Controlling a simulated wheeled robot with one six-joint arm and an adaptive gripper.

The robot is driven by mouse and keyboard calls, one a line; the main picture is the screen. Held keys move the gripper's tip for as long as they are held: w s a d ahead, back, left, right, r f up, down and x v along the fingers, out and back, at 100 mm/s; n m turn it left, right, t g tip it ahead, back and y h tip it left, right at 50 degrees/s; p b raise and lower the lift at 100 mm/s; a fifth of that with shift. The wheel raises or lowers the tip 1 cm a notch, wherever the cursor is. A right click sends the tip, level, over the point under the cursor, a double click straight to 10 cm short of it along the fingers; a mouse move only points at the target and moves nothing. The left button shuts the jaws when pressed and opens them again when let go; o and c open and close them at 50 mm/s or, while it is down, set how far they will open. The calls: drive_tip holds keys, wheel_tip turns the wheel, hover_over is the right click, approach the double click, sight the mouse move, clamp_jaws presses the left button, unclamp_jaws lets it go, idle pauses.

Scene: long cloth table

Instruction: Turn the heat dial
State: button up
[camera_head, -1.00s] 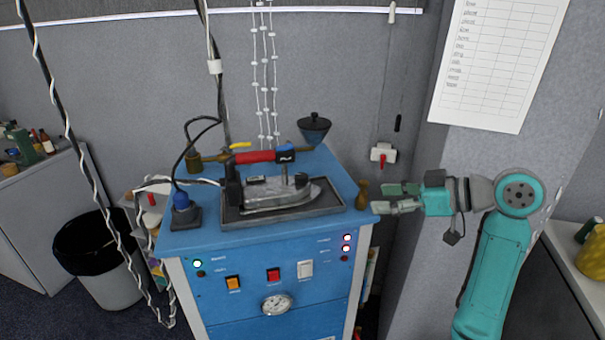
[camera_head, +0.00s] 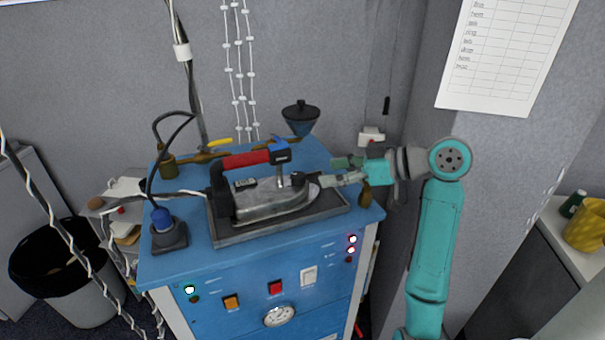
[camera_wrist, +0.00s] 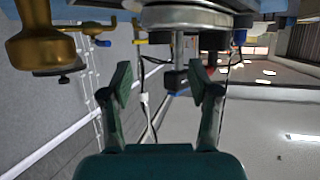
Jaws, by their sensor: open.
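A steam iron (camera_head: 270,203) with a red handle (camera_head: 246,160) rests in a dark tray (camera_head: 235,236) on the blue cabinet. A small dark knob (camera_head: 298,179) on the iron's nose side, by the upright metal post, looks like the heat dial. My gripper (camera_head: 325,181) is open, level with the iron's nose and just right of the knob, with a gap that I cannot judge. In the wrist view, my gripper (camera_wrist: 160,88) has a dark block (camera_wrist: 174,79) on a metal post ahead between its fingers; the fingers look clear of it.
A brass fitting (camera_head: 366,195) stands close below my gripper, on the right edge. A dark funnel (camera_head: 301,116) stands behind. A cord with a blue plug (camera_head: 163,221) is at left.

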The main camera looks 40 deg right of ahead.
sight(301, 177)
drive_tip(key=x, duration=0.7)
drive_tip(key=shift+w+f, duration=0.2)
drive_tip(key=shift+w, duration=0.05)
drive_tip(key=c, duration=1.2)
drive_tip(key=shift+o, duration=0.2)
drive_tip(key=shift+a+m+t+h, duration=0.15)
drive_tip(key=shift+a+m+h, duration=0.05)
drive_tip(key=shift+m+h, duration=0.45)
drive_tip(key=shift+a+m+t+h, duration=0.2)
drive_tip(key=shift+m+h, duration=0.35)
drive_tip(key=shift+h, duration=0.2)
drive_tip(key=shift+s+m+h, duration=0.1)
drive_tip(key=shift+m+h, duration=1)
drive_tip(key=shift+h, duration=0.2)
drive_tip(key=o, duration=1.2)
drive_tip(key=shift+c, duration=0.2)
